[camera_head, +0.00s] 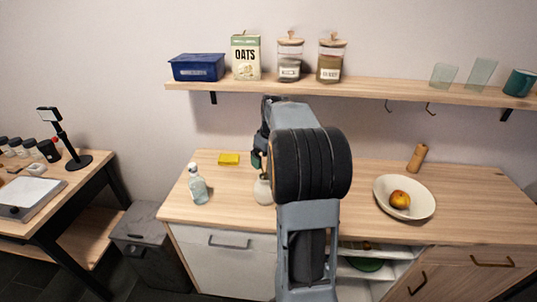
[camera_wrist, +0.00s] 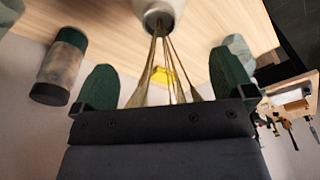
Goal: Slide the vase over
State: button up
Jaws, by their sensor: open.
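The vase (camera_wrist: 158,12) is a cream, round-bodied vessel with thin dry stems, at the top edge of the wrist view. In the head view the vase (camera_head: 262,191) stands on the wooden counter, partly hidden by my arm. My gripper (camera_wrist: 165,60) is open, its two green fingers spread on either side of the stems, with the vase body beyond the fingertips. I see no finger touching the vase. In the head view my gripper (camera_head: 257,159) is mostly hidden behind my arm, just above and behind the vase.
A glass bottle (camera_head: 198,185) stands left of the vase, and a yellow sponge (camera_head: 228,159) lies behind. A dark-lidded jar (camera_wrist: 62,66) is at the wrist view's left. A shelf (camera_head: 380,91) hangs above.

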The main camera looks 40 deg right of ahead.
aim_at(265, 183)
dwell(0.3)
jog(key=f, duration=0.4)
jog(key=w+f, duration=0.1)
jog(key=f, duration=0.4)
jog(key=w+f+p, duration=0.1)
jog(key=f, duration=0.3)
jog(key=shift+a+f, duration=0.1)
jog(key=shift+f, duration=0.2)
